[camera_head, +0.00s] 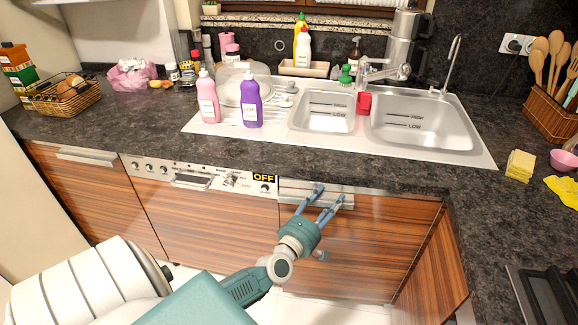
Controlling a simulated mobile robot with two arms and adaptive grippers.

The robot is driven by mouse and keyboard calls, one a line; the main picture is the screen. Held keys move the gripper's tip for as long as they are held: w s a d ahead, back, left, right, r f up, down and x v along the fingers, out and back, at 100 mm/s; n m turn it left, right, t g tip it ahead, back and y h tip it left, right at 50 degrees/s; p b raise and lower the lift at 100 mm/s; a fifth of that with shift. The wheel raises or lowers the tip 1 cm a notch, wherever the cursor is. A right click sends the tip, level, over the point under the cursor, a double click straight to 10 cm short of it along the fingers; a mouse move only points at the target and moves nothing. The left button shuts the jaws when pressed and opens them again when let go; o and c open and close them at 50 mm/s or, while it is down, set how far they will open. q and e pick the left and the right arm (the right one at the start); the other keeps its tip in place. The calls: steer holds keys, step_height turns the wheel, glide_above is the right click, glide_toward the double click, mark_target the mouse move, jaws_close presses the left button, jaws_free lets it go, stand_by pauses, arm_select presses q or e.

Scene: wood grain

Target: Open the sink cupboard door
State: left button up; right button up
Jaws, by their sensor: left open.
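The sink cupboard door (355,250) is a wood-grain panel below the sink, and it looks shut. A silver horizontal handle (340,201) runs along the upper left of its front. My left gripper (327,202) reaches up from below to the handle. Its fingers are apart, with the tips over or right at the handle. I cannot tell whether they touch it. The double steel sink (420,122) sits in the counter above. My right gripper does not show.
The dark stone counter (90,118) overhangs the cupboard fronts. A dishwasher panel (200,176) with knobs is left of the sink cupboard. Another wood-grain cabinet (440,265) turns the corner at the right. Pale floor shows below. Bottles stand beside the sink.

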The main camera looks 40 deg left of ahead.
arm_select(q)
steer(key=s, duration=0.1)
steer(key=s+f, duration=0.1)
steer(key=s, duration=0.1)
steer(key=shift+s+p, duration=0.15)
steer(key=shift+p, duration=0.25)
steer(key=s+d, duration=0.1)
steer(key=s, duration=0.6)
steer(key=s+d+f+m+g+h, duration=0.1)
steer(key=s+d+f+m+g, duration=0.1)
steer(key=f, duration=0.9)
steer(key=s+d+f+m+g+h, duration=0.1)
steer(key=s+d+f+m+g, duration=0.2)
steer(key=s+f+m, duration=0.4)
steer(key=s+d+f+m+g+h, duration=0.1)
steer(key=s+f+m+g, duration=0.3)
steer(key=f, duration=1.3)
steer(key=shift+s+d+b, duration=0.3)
steer(key=shift+s+d, duration=0.6)
steer(key=shift+s, duration=0.35)
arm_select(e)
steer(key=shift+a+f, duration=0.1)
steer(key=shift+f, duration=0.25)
arm_select(q)
steer(key=shift+f, duration=0.15)
